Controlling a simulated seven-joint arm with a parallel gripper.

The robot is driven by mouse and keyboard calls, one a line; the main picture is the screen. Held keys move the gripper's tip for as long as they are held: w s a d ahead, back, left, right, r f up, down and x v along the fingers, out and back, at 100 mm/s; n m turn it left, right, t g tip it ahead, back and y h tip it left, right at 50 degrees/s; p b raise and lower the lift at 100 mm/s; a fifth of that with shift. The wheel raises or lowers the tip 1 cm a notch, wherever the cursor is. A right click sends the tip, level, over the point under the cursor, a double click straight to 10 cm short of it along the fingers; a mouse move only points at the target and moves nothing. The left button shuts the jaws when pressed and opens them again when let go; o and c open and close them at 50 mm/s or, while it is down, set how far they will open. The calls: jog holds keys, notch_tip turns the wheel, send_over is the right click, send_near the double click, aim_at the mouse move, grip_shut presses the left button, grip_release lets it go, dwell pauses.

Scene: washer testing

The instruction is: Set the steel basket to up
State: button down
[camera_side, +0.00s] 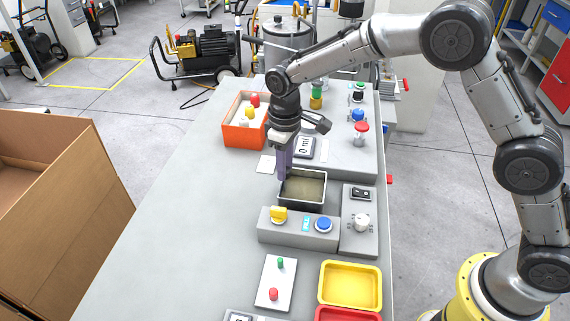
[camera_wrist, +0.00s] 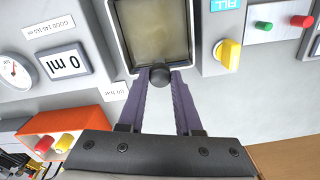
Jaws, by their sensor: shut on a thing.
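The steel basket shows as a rectangular steel-rimmed basin (camera_side: 302,204) with murky brownish liquid inside, set in the bench behind the grey control box. In the wrist view its rim (camera_wrist: 192,35) frames the liquid at the top. A round black knob (camera_wrist: 160,76) sits at the edge of the basin nearest my gripper. My gripper (camera_side: 285,176) points down at the basin's left edge in the side view. Its purple fingers (camera_wrist: 160,82) are closed around the knob, one on each side. I cannot tell how high the basket sits within the basin.
In front of the basin stands a control box with a yellow knob (camera_side: 279,214) and a blue button (camera_side: 324,224). A dial panel (camera_side: 361,240) is on its right. An orange bin (camera_side: 240,136) and a "0 ml" display (camera_side: 304,147) are behind. The bench's left side is clear.

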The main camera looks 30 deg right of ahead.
dwell(0.4)
jog(key=shift+r, duration=2)
jog(key=c, duration=0.8)
grip_release()
jog(key=shift+c, duration=0.2)
jog(key=shift+o, duration=1.3)
jog(key=shift+f, duration=0.1)
notch_tip(320, 180, up, 14)
